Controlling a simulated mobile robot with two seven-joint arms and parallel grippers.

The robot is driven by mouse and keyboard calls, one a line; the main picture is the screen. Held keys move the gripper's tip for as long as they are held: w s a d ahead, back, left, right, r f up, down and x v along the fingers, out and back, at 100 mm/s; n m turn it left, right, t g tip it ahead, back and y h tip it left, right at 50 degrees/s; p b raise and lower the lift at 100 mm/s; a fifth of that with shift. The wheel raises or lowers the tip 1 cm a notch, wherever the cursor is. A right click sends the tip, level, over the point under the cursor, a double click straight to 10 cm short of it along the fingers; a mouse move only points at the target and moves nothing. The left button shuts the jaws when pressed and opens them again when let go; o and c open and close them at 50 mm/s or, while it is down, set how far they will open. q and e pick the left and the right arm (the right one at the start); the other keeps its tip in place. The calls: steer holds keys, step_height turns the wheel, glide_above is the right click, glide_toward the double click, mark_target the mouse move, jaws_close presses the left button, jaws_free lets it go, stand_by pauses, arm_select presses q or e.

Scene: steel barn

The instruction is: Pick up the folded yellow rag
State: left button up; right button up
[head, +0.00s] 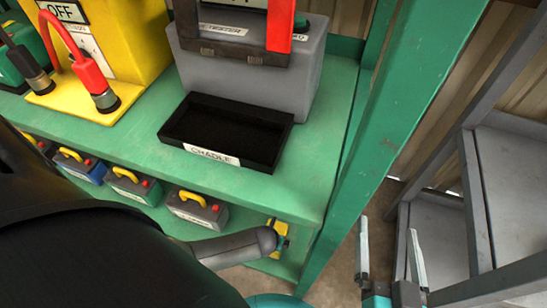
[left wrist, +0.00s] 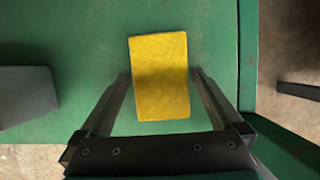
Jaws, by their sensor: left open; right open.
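The folded yellow rag (left wrist: 160,85) lies flat on the green lower shelf in the left wrist view. A small part of the rag (head: 279,228) shows in the head view, near the shelf's right end. My left gripper (left wrist: 161,74) is open, with one finger on each side of the rag. The rag reaches beyond the fingertips, and the exact gap in height is hard to tell. In the head view my left arm hides most of this gripper. My right gripper (head: 390,245) is open and empty, to the right of the green post.
A grey battery (head: 197,208) stands left of the rag on the lower shelf (left wrist: 80,35). The upper shelf (head: 318,140) holds a black tray (head: 190,150) marked CRADLE. A green post (head: 385,130) and a grey metal frame (head: 470,200) stand at the right.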

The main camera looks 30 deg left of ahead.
arm_select(q)
steer(key=c, duration=1.3)
steer(key=shift+r, duration=0.2)
